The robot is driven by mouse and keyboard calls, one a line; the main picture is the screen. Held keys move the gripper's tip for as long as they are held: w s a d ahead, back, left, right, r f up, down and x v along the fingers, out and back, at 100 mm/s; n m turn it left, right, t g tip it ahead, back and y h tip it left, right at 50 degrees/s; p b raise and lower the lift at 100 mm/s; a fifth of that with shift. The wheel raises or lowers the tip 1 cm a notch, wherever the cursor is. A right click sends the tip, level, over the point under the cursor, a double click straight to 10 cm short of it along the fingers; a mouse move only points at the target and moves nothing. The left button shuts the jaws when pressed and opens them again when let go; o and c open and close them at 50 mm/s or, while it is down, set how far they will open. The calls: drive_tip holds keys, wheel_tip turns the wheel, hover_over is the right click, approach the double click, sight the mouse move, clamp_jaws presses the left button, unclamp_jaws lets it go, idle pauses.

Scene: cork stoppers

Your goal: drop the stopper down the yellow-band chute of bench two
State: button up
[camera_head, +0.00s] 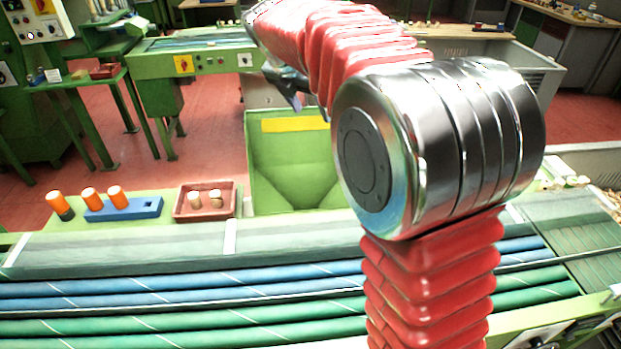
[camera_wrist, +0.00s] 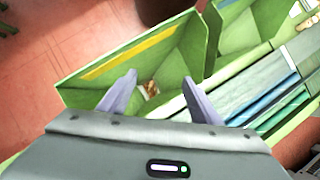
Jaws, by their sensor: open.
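A green chute with a yellow band (camera_head: 295,125) stands at the far side of the near bench; its funnel opens upward. The same yellow-band chute (camera_wrist: 120,62) fills the middle of the wrist view. My gripper (camera_wrist: 159,78) is open above it, its two grey fingers apart; it also shows partly behind my red arm in the head view (camera_head: 297,101). A small brown and pale thing (camera_wrist: 151,89), looking like a cork stopper, shows between the fingers, clear of both. It appears to be down inside the chute; its exact depth is unclear. The head view does not show it.
A red-brown tray (camera_head: 205,216) with two pale stoppers sits left of the chute. Beside it is a blue block (camera_head: 147,208) with orange-topped pegs. Another green bin (camera_wrist: 262,22) adjoins in the wrist view. Blue and green rollers (camera_head: 180,290) run along the front.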

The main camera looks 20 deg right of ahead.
drive_tip(key=v, duration=1.1)
drive_tip(key=shift+s+r, duration=0.25)
drive_tip(key=shift+r, duration=0.1)
drive_tip(key=shift+s+a, duration=0.1)
drive_tip(key=shift+a, duration=0.05)
